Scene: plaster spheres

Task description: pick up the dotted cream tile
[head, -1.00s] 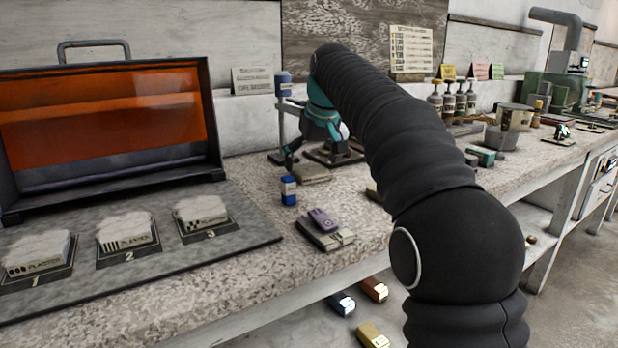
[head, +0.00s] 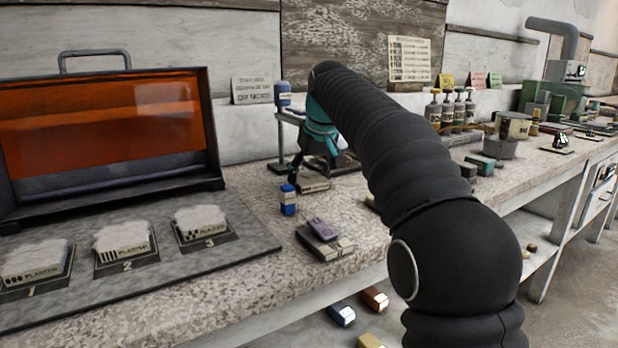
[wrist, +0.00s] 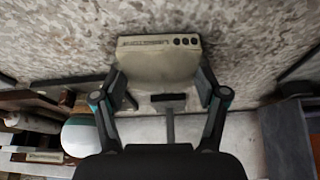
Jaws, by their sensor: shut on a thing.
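The dotted cream tile (wrist: 158,62) shows at the top middle of the wrist view, with several dark dots and a line of lettering along its far edge. My gripper (wrist: 162,86) is shut on it, one finger on each side. In the head view my gripper (head: 300,170) is small and partly hidden by my arm, at the counter beyond the blue bottle. A pale tile (head: 314,186) shows there just by the fingers. I cannot tell whether the held tile touches the counter.
A blue bottle (head: 288,199) stands close by. A purple item lies on a pale block (head: 325,245) nearer the front edge. Three labelled plaster pieces sit on a grey mat (head: 190,262) at left, before an orange-windowed case (head: 105,125). Bottles and pots line the right.

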